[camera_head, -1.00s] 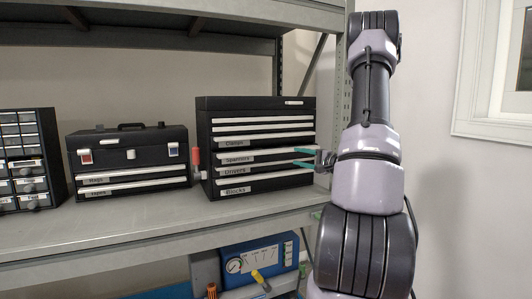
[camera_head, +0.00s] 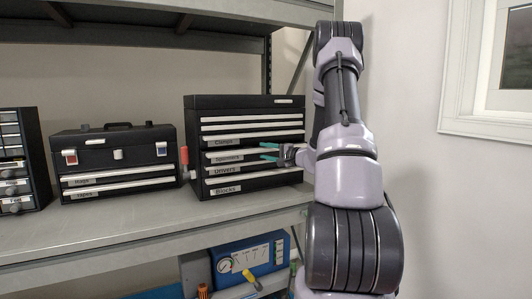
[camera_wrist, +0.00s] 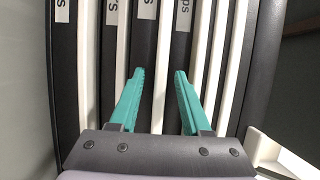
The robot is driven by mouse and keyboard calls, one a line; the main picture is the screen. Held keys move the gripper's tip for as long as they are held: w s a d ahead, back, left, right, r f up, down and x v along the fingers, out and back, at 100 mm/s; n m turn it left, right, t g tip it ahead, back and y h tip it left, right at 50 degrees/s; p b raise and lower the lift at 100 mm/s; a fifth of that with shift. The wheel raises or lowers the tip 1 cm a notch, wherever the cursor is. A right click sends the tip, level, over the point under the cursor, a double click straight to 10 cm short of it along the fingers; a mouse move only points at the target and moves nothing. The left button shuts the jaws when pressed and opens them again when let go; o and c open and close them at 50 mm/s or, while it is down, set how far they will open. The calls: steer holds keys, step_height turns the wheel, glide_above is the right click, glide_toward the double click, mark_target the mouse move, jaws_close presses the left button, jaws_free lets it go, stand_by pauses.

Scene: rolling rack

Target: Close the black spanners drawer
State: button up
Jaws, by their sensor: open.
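The black spanners drawer (camera_head: 240,158) is in the black tool chest (camera_head: 190,120) on the shelf, below Clamps and above Drivers. The head view does not clearly show how far it stands out. My gripper (camera_head: 264,151), with two teal fingers, is open and empty in front of the right half of the chest, at the spanners drawer's height. In the wrist view the drawer fronts run up and down, and the spanners drawer (camera_wrist: 146,40) shows part of its label. My fingers (camera_wrist: 160,72) lie either side of its white strip; contact cannot be told.
A smaller black toolbox (camera_head: 115,140) stands left of the chest, with a red-handled tool (camera_head: 184,157) between them. A small-drawer cabinet (camera_head: 30,150) is at the far left. The grey shelf (camera_head: 130,222) is clear in front. A blue box (camera_head: 250,255) sits below.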

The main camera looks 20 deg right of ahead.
jaws_close()
stand_by(1.4)
